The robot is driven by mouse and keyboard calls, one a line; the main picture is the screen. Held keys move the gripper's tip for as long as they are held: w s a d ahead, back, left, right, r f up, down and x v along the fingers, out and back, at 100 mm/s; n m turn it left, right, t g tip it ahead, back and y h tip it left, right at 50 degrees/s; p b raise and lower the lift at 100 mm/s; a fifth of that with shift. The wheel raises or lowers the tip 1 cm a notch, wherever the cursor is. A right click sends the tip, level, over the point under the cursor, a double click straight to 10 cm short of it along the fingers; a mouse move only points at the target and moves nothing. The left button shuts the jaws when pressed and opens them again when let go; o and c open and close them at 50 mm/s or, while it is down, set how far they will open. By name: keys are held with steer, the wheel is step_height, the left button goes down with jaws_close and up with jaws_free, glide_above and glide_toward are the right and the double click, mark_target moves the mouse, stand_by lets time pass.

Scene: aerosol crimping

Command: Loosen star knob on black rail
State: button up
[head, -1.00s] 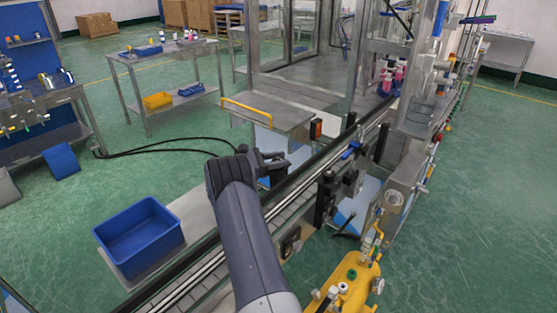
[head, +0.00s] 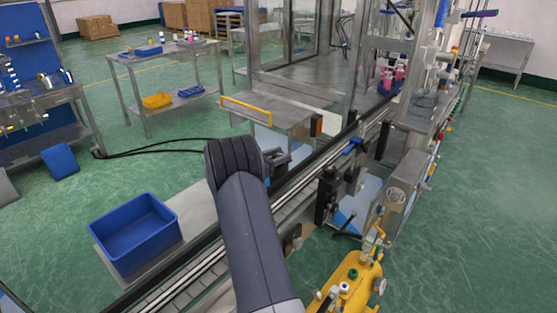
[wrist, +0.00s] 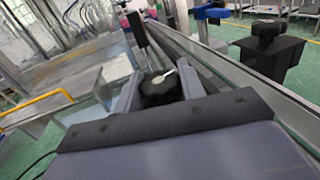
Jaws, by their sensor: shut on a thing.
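The black star knob (wrist: 161,90) sits between the two grey fingers of my gripper (wrist: 158,82) in the wrist view, with a pale streak on its top. My gripper is shut on it. The knob cannot be made out in the head view.
A blue bin (head: 135,235) stands on a plate left of my arm. A steel table with a yellow handle (head: 246,110) is beyond my gripper. Black clamp blocks (head: 327,190) stand on the conveyor's right side. A yellow machine (head: 355,285) is at lower right.

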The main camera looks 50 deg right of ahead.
steer(key=shift+r+t, duration=0.1)
steer(key=shift+t, duration=0.3)
steer(key=o, duration=1)
steer(key=a+b, duration=0.1)
steer(key=a, duration=0.2)
steer(key=a+b, duration=0.1)
steer(key=a, duration=0.3)
steer(key=w+a, duration=0.1)
steer(key=a, duration=0.2)
steer(key=shift+w+a+b, duration=0.1)
steer(key=shift+a+b, duration=0.3)
